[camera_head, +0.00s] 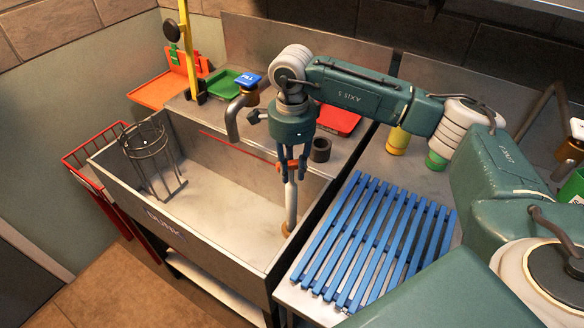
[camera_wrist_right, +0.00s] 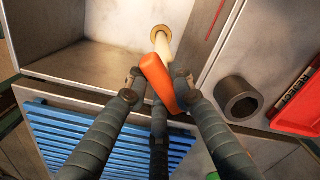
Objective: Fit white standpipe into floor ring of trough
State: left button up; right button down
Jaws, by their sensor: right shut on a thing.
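The white standpipe (camera_head: 291,205) stands nearly upright in the grey trough (camera_head: 205,208), at its right end. Its orange top (camera_wrist_right: 158,80) is between the fingers of my right gripper (camera_head: 291,166), which is shut on it. The brass floor ring (camera_head: 286,229) is at the pipe's lower end; it also shows in the right wrist view (camera_wrist_right: 161,31). The pipe's foot overlaps the ring in both views. I cannot tell how deep it sits in it. My left gripper is not in view.
A wire basket (camera_head: 150,152) stands in the trough's left end. A tap with a blue top (camera_head: 249,79) is behind the gripper. A blue slatted rack (camera_head: 375,240) lies right of the trough. A dark ring (camera_head: 320,150) and a red tray (camera_head: 338,121) are on the back ledge.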

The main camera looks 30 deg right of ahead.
jog(key=shift+f+b, duration=0.6)
jog(key=shift+f, duration=0.15)
jog(key=c, duration=1.4)
grip_release()
notch_tip(320, 180, up, 12)
jog(key=shift+s, duration=0.1)
